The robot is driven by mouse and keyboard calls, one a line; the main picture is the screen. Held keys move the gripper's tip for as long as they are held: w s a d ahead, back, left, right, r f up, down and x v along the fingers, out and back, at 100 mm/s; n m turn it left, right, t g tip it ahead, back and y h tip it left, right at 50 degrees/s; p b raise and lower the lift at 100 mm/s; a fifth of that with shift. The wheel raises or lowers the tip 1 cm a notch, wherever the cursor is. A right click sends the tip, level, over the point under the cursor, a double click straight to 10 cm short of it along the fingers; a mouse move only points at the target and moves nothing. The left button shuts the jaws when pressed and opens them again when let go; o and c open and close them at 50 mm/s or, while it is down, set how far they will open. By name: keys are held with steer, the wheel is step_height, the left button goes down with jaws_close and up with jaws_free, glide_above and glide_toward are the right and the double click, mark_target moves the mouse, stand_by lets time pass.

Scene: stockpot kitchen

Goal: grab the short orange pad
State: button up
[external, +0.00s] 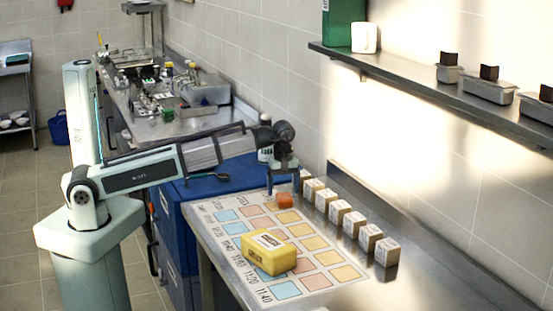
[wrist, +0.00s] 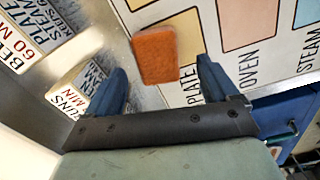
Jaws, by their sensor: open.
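The short orange pad (external: 285,200) lies near the far end of the printed chart, close to the row of labelled blocks. In the wrist view the orange pad (wrist: 155,55) shows as a rough orange rectangle, partly over the chart's edge, ahead of the fingers and nearer the left one. My gripper (external: 283,188) is above and close to the pad in the external view. In the wrist view my gripper (wrist: 160,85) is open, its two blue fingers apart with nothing held between them. I cannot tell the exact height gap.
A printed chart (external: 222,203) with coloured squares covers the metal counter. A yellow box (external: 268,252) stands on it nearer the camera. Several labelled wooden blocks (external: 354,223) line the right side near the wall. A shelf (external: 425,85) hangs above right.

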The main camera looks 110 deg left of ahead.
mark_target(284, 196)
steer(key=shift+w+f, duration=0.2)
steer(key=shift+f, duration=1.65)
steer(key=shift+c, duration=0.3)
steer(key=c, duration=1)
steer(key=shift+r, duration=0.1)
